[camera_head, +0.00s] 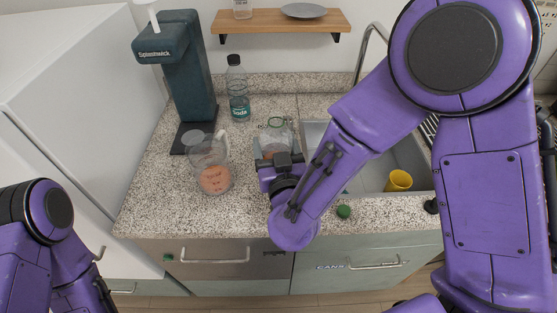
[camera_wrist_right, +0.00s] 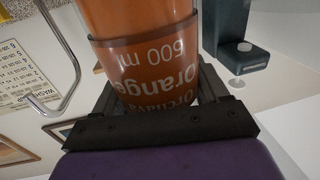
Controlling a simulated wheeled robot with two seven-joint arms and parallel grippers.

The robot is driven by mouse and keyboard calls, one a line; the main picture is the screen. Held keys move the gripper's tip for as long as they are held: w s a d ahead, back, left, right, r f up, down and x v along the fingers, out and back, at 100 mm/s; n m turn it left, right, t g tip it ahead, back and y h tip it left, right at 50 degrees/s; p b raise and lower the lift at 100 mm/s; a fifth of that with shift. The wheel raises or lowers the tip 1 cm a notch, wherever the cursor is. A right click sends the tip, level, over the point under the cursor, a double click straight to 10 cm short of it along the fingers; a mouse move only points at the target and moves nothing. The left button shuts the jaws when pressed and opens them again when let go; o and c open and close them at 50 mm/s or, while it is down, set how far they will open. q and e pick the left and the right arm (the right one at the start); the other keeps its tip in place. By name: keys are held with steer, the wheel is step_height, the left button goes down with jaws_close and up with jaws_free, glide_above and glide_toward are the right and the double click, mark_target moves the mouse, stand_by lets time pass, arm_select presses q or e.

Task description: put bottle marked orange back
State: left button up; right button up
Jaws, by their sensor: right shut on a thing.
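My right gripper (camera_head: 279,160) is shut around the lower part of a clear bottle (camera_head: 277,127) with orange content, over the counter left of the sink. A green cap (camera_head: 343,211) lies near the counter's front edge. Only my left arm's upper part shows at lower left; its gripper is out of view.
A clear pitcher (camera_head: 211,150) with an orange label stands left of the gripper. Behind are a soda bottle (camera_head: 239,106) and a teal soda machine (camera_head: 190,80). The sink (camera_head: 372,178) with a yellow cup (camera_head: 398,181) is at right. A shelf (camera_head: 262,22) hangs above.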

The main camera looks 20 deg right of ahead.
steer(key=w+d+f, duration=0.1)
steer(key=w+f, duration=0.2)
steer(key=f, duration=0.4)
steer(key=shift+d+f+p, duration=0.2)
steer(key=shift+d+p, duration=0.15)
steer(key=shift+s+f, duration=0.1)
steer(key=shift+f, duration=0.05)
steer(key=o, duration=1.4)
